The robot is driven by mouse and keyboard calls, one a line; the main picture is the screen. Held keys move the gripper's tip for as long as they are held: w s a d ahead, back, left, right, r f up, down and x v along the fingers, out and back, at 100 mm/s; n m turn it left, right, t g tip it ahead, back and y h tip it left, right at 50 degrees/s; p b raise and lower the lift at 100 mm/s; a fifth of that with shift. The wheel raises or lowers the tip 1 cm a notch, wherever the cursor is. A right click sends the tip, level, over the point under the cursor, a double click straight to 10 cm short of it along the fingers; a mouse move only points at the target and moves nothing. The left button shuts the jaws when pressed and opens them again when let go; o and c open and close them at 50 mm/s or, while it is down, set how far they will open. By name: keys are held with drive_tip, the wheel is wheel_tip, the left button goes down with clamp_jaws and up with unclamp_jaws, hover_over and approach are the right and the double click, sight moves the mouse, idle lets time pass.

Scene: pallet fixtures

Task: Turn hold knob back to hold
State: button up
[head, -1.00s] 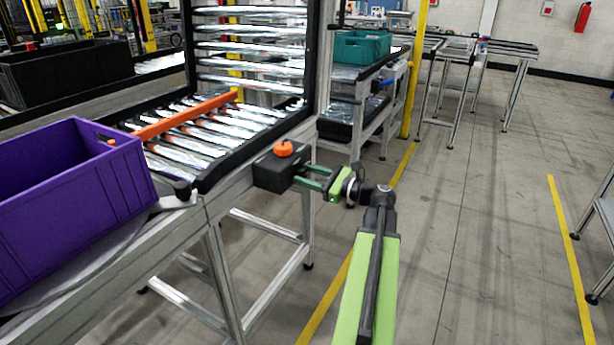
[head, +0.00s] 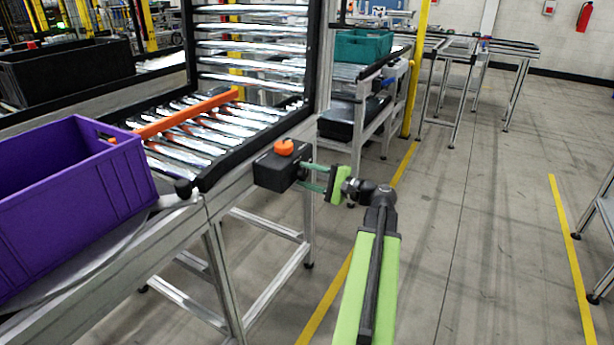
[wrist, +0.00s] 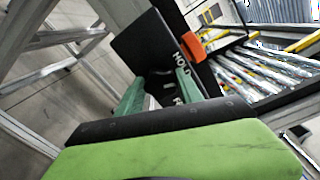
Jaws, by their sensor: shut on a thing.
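A black control box (head: 278,170) is fixed at the end of the conveyor frame, with an orange cap (head: 284,147) on top. White lettering shows on its face in the wrist view, where the box (wrist: 150,48) fills the upper middle. My gripper (head: 304,176) reaches the box's right-hand face in the head view. Its two green fingers (wrist: 160,88) are shut on the hold knob at that face. The knob is dark and mostly hidden between the fingers, so its pointing direction cannot be read.
A purple crate (head: 120,185) stands at the left on the conveyor frame. An orange bar (head: 185,115) crosses the rollers behind the box. A metal leg frame (head: 230,275) stands below.

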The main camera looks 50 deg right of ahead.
drive_tip(key=shift+f+n, duration=0.15)
drive_tip(key=shift+n, duration=2.05)
drive_tip(key=o, duration=1.4)
drive_tip(key=v, duration=1.7)
drive_tip(key=shift+s, duration=0.25)
drive_tip(key=shift+a, duration=0.1)
